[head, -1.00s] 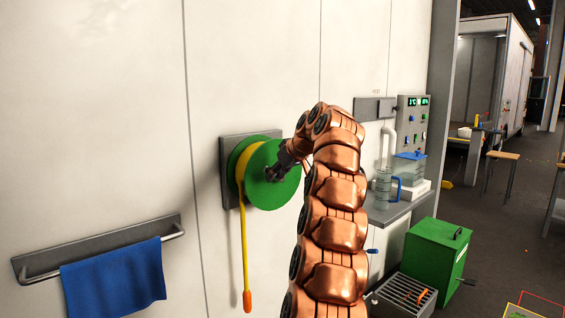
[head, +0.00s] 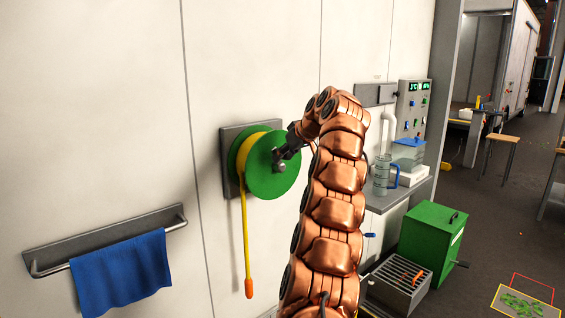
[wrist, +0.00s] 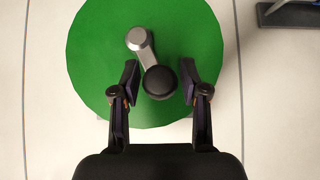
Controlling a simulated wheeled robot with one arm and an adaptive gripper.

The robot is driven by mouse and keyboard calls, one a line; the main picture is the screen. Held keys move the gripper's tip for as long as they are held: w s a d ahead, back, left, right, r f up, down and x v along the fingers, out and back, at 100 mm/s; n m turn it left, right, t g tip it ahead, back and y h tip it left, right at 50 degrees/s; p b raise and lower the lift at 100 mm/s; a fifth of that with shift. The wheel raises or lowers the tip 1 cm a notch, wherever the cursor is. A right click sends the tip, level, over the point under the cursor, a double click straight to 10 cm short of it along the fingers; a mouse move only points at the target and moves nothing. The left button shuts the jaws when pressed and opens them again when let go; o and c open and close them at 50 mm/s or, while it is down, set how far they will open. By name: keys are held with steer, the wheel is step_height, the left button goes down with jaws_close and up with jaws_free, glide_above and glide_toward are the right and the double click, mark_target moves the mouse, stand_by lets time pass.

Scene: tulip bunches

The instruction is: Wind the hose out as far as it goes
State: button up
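A green hose reel (head: 262,182) is fixed to a grey plate on the white wall. A yellow hose (head: 247,240) is wound on it, and its free length hangs straight down to an orange end (head: 249,289). In the wrist view the reel's green disc (wrist: 95,50) faces me, with a grey crank arm (wrist: 143,45) ending in a black knob (wrist: 160,82). My gripper (wrist: 159,83) has one finger on each side of the knob, with narrow gaps showing. It is open around the knob. In the head view my gripper (head: 288,155) is at the disc's upper right.
A blue towel (head: 120,272) hangs from a rail at lower left. To the right are a shelf with a jug (head: 380,173), a control panel (head: 411,105), a green box (head: 431,245) and a grey grated bin (head: 398,290). The wall around the reel is bare.

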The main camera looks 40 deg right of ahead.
steer(key=shift+o, duration=1.2)
steer(key=p+v, duration=0.1)
steer(key=v, duration=0.6)
steer(key=shift+a, duration=0.1)
